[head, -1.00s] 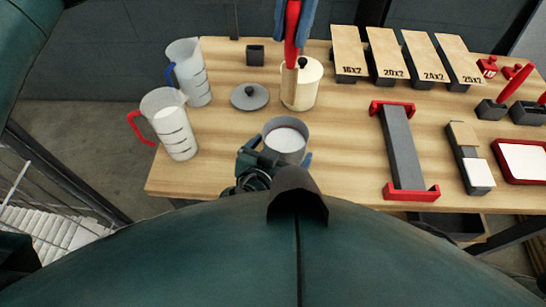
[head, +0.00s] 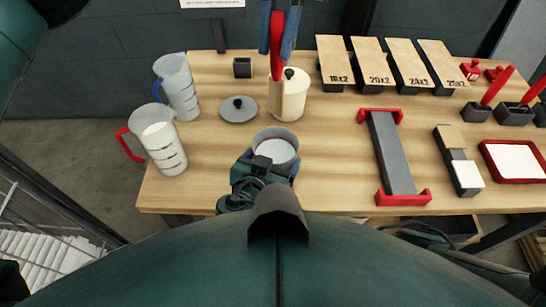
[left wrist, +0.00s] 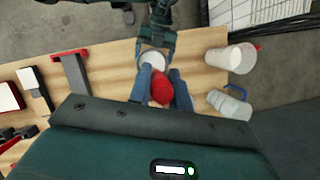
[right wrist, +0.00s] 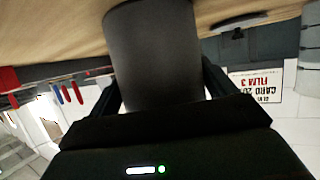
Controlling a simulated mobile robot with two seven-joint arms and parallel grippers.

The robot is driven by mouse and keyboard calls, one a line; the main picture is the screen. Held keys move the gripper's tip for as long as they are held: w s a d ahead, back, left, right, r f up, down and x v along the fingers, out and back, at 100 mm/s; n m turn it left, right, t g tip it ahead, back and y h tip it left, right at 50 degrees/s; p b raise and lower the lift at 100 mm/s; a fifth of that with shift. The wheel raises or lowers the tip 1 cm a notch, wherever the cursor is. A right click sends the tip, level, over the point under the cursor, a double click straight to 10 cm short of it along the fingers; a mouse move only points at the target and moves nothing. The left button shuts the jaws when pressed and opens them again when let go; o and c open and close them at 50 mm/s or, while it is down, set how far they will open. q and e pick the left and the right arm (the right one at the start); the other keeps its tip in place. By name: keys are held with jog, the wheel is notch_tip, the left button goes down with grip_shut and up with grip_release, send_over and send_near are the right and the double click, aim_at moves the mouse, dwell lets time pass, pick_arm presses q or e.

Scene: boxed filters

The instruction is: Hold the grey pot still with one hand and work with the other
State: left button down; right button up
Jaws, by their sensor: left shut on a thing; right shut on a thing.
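The grey pot (head: 293,140) stands near the table's front edge with pale contents inside. My right gripper (head: 268,168) is shut around its near side. In the right wrist view the dark pot wall (right wrist: 155,55) fills the space between the fingers. My left gripper (head: 277,50) is shut on a red tool (head: 278,66) and holds it up at the back of the table, in front of the cream canister in the picture. In the left wrist view the red tool (left wrist: 160,90) sits between the blue fingers, with the pot (left wrist: 152,57) beyond it. The tool's lower end is not clear.
A cream canister (head: 288,98) stands behind the pot. A grey lid (head: 239,111) and a small dark cup (head: 242,68) lie left of it. Two measuring jugs (head: 158,143) (head: 178,90) stand at the left edge. A grey bar with red ends (head: 392,155) lies to the right.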

dwell(0.3)
pick_arm(q)
notch_tip(320, 180, down, 19)
jog(key=s+a+h, duration=0.1)
jog(key=a, duration=0.1)
jog(key=shift+r+t+h, duration=0.2)
jog(key=shift+t+h, duration=0.1)
jog(key=shift+t, duration=0.1)
dwell(1.0)
jog(key=shift+s+d, duration=0.1)
dwell(0.4)
